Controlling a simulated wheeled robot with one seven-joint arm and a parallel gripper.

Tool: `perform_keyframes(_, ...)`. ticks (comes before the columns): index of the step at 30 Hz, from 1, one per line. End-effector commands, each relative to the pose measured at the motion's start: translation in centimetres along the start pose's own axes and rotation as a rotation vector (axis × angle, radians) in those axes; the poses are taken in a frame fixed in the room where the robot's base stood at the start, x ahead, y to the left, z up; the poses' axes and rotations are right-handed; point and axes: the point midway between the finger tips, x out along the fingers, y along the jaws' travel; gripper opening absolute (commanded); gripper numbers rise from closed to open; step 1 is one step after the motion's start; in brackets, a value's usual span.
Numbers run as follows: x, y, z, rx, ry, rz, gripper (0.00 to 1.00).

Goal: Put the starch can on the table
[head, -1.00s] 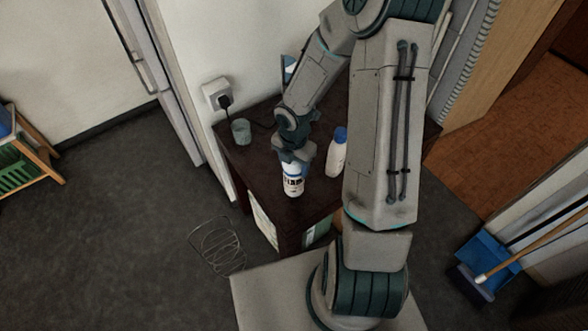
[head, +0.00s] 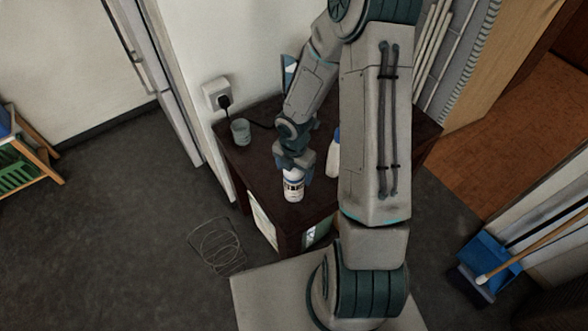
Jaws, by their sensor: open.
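The starch can (head: 293,188), white with a dark label band, stands upright on the dark wooden table (head: 262,179), near its front edge. My gripper (head: 294,166) is open and points down at the top of the can, with its jaws at the can's upper part. The can's top is partly hidden by the gripper. I cannot tell whether the jaws touch it.
A white bottle with a blue cap (head: 333,158) stands right of the can, partly hidden by my arm. A greenish cup (head: 240,131) is at the table's left, near a wall socket (head: 215,95) with a plug. A wire rack (head: 217,245) lies on the floor.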

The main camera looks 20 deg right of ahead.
Motion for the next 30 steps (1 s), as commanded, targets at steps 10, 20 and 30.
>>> perform_keyframes(10,-4.5,0.0,0.2,0.004,-0.004,0.004,0.78)
perform_keyframes(20,-10.9,0.0,0.1,0.003,-0.003,0.002,0.78)
perform_keyframes(30,-14.4,-0.9,0.1,0.161,-0.054,-0.018,0.78)
